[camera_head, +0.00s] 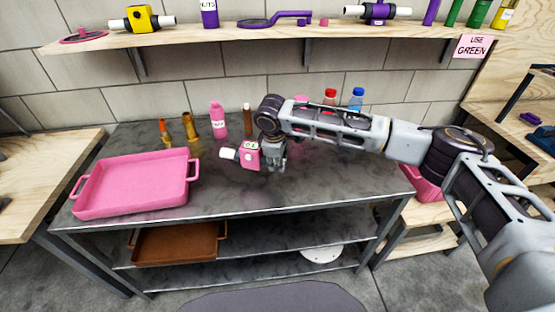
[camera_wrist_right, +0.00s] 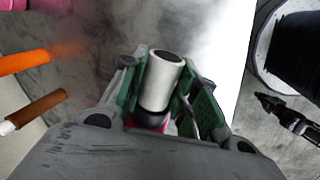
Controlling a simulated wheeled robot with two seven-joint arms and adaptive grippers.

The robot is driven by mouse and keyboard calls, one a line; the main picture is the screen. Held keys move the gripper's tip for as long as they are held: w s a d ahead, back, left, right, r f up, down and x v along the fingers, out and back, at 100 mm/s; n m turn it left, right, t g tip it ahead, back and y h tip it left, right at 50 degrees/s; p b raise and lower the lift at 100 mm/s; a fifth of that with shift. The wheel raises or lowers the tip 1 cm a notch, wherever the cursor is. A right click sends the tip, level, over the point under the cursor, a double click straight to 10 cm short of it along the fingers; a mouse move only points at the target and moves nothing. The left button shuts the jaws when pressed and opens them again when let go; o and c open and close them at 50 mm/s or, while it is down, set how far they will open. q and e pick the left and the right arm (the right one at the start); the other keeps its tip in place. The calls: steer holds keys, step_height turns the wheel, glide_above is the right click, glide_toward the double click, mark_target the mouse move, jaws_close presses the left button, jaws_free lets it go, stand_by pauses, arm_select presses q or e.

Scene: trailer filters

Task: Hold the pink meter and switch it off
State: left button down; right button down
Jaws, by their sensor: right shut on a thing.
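The pink meter (camera_head: 249,155) is a small pink box with a pale display on its top and a white pipe end sticking out to the left. It is at the middle of the dark workbench (camera_head: 218,187) in the head view. My right gripper (camera_head: 271,158) is shut on the meter's right side. In the right wrist view, a white pipe end (camera_wrist_right: 163,75) stands between the green-lined fingers of this gripper (camera_wrist_right: 160,95), with a little pink below it. I cannot tell whether the meter touches the bench. The left gripper is in neither view.
A pink tray (camera_head: 134,184) lies at the bench's left. Red-capped and blue-capped bottles (camera_head: 356,99) are behind my arm. A wooden shelf (camera_head: 222,35) hangs above. The bench front is clear.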

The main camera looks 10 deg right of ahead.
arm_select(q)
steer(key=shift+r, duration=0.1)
arm_select(e)
steer(key=shift+f, duration=3.4)
stand_by(0.7)
